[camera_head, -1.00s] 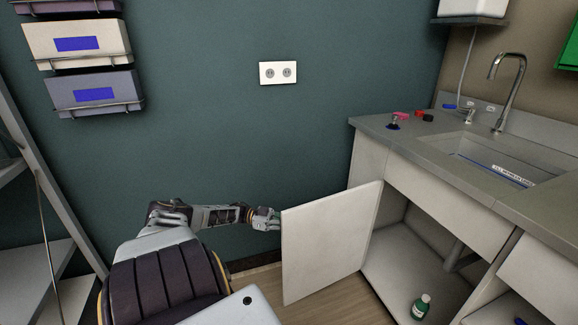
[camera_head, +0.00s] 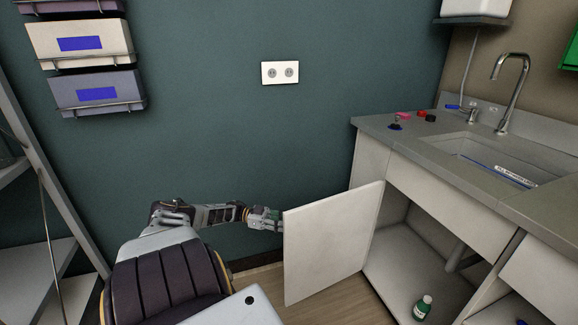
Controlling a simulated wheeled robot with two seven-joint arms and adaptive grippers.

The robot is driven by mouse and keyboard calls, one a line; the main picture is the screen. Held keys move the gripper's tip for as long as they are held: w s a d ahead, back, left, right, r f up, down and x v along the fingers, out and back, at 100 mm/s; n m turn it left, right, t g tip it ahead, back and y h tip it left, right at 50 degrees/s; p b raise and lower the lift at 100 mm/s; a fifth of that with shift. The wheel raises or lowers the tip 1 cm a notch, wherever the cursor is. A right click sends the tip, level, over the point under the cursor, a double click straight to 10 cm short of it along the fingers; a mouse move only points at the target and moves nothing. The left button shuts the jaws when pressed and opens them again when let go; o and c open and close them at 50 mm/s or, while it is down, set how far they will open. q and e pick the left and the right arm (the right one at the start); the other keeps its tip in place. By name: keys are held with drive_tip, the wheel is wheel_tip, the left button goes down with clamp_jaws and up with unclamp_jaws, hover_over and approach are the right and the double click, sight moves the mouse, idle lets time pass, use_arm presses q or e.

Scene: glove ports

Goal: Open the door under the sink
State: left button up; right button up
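The door under the sink (camera_head: 328,243) is a plain white panel. It stands swung well out from the cabinet, hinged at its right edge, and the cabinet inside shows. The sink (camera_head: 498,165) is set in the grey counter above. My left gripper (camera_head: 280,224) is at the door's free left edge, beside or touching it; its fingertips are partly hidden behind the panel, so I cannot tell whether it grips. My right gripper is not in view.
A green bottle (camera_head: 422,307) stands on the cabinet floor, with a drain pipe (camera_head: 455,256) behind it. Small coloured items (camera_head: 403,117) lie on the counter. A shelf rack (camera_head: 50,230) stands at far left. Wooden floor (camera_head: 262,283) shows left of the door.

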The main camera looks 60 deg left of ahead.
use_arm(q)
drive_tip(key=v, duration=0.4)
drive_tip(key=shift+s+a, duration=0.3)
drive_tip(key=shift+s, duration=0.1)
idle(0.7)
